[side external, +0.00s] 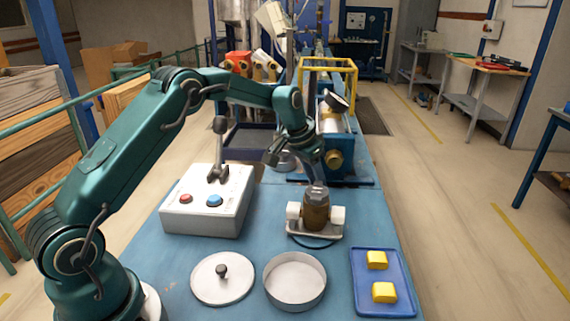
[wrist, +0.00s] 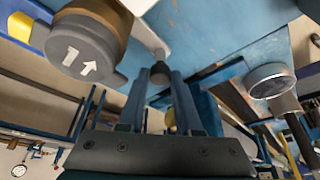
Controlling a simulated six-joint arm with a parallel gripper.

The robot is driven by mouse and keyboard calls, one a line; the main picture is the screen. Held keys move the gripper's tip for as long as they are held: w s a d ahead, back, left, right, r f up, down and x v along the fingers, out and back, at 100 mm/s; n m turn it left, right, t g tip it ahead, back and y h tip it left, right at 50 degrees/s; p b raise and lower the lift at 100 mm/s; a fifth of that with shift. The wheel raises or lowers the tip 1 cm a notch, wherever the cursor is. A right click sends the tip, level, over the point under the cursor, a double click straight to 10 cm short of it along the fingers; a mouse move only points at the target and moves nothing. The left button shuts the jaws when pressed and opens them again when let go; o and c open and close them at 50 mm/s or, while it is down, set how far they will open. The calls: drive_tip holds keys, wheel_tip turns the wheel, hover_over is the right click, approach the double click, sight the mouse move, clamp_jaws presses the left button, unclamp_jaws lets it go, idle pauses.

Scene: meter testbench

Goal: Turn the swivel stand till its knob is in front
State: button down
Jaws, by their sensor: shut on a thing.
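The swivel stand (side external: 301,229) sits on the blue bench. It carries a brown, round-bodied meter (side external: 316,212) with white ends. In the wrist view a grey cap marked with a 1 and an arrow (wrist: 85,52) shows at the upper left, beside a pale arm of the stand (wrist: 147,36). The stand's small dark knob (wrist: 160,70) is at that arm's end, between my fingertips. My gripper (wrist: 161,80) is shut on the knob. In the side view my wrist is just behind and above the meter; the knob and fingertips cannot be made out there.
A white control box (side external: 207,200) with a lever and red and blue buttons stands left of the stand. A round lid (side external: 222,290), a shallow round pan (side external: 295,282) and a blue tray (side external: 383,310) with two yellow blocks lie in front. Pipework (side external: 338,140) stands behind.

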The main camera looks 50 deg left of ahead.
drive_tip(key=shift+w+d+m+h, duration=0.35)
drive_tip(key=shift+d+m, duration=0.15)
drive_tip(key=shift+m, duration=0.35)
drive_tip(key=shift+w+d+m+h, duration=0.35)
drive_tip(key=shift+d+m, duration=0.1)
drive_tip(key=shift+m, duration=0.4)
drive_tip(key=shift+w+d+m+g+h, duration=0.15)
drive_tip(key=shift+d+m+g+h, duration=0.1)
drive_tip(key=shift+d+m, duration=0.35)
drive_tip(key=shift+w+d+m+g+h, duration=0.15)
drive_tip(key=shift+d+m+h, duration=0.15)
drive_tip(key=shift+m, duration=0.5)
drive_tip(key=shift+d, duration=0.15)
drive_tip(key=c, duration=0.9)
unclamp_jaws()
drive_tip(key=shift+v, duration=2.6)
